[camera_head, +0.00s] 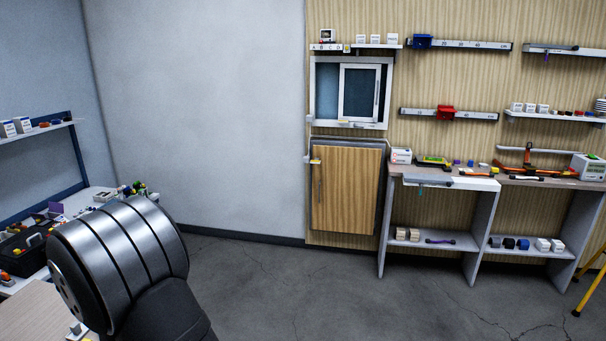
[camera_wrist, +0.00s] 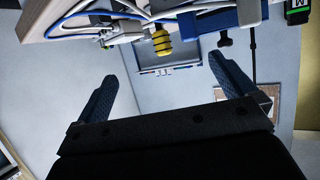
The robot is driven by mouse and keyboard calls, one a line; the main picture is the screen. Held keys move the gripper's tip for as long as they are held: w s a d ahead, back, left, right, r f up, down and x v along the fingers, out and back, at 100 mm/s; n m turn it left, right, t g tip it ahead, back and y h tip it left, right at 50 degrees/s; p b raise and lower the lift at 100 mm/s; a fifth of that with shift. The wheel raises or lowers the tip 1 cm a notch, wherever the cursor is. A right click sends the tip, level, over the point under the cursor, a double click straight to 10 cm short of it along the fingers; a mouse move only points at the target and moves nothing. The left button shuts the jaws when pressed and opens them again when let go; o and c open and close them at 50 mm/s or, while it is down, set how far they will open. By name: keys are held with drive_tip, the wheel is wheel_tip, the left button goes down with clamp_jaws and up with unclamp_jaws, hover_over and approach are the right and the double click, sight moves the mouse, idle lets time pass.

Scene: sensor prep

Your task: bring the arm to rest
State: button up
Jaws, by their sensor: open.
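My gripper (camera_wrist: 165,88) shows in the wrist view with its two dark fingers spread wide apart. It is open, and nothing sits between the fingers. In the head view a thick metallic and black link of my arm fills the lower left, and my gripper does not show there. In the wrist view a yellow and black ribbed piece (camera_wrist: 161,42) hangs above and between the fingertips, apart from them. Blue and white cables (camera_wrist: 110,14) run across the top of that view.
A workbench (camera_head: 97,198) with many small items stands at the left. A wooden cabinet door (camera_head: 346,190) and a shelf unit (camera_head: 484,218) line the far wall. A yellow stand leg (camera_head: 590,287) shows at the right edge. The grey floor (camera_head: 300,290) between is clear.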

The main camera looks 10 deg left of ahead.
drive_tip(key=x, duration=0.4)
drive_tip(key=shift+w+a+f, duration=0.1)
drive_tip(key=shift+a, duration=0.1)
drive_tip(key=v, duration=1)
drive_tip(key=x, duration=1)
drive_tip(key=v, duration=1)
drive_tip(key=a+m+g+h, duration=0.1)
drive_tip(key=a, duration=0.2)
drive_tip(key=w+a+f+m+h, duration=0.1)
drive_tip(key=a+m+h, duration=0.1)
drive_tip(key=a, duration=0.2)
drive_tip(key=a+f+m+g+h, duration=0.1)
drive_tip(key=a+m, duration=0.1)
drive_tip(key=a, duration=0.2)
drive_tip(key=shift+w+g, duration=0.3)
drive_tip(key=shift+w, duration=0.1)
drive_tip(key=shift+s+a+r+m+h, duration=0.3)
drive_tip(key=shift+s+a+h, duration=0.2)
drive_tip(key=shift+s, duration=0.05)
drive_tip(key=s+a+r+g+h, duration=0.1)
drive_tip(key=s+r+h, duration=0.1)
drive_tip(key=s+r, duration=0.3)
drive_tip(key=s+r+g+h, duration=0.1)
drive_tip(key=s+r+h, duration=0.2)
drive_tip(key=s, duration=0.6)
drive_tip(key=shift+s+a+r+m+g+h, duration=0.3)
drive_tip(key=shift+s+a+r+g, duration=0.1)
drive_tip(key=shift+r, duration=0.65)
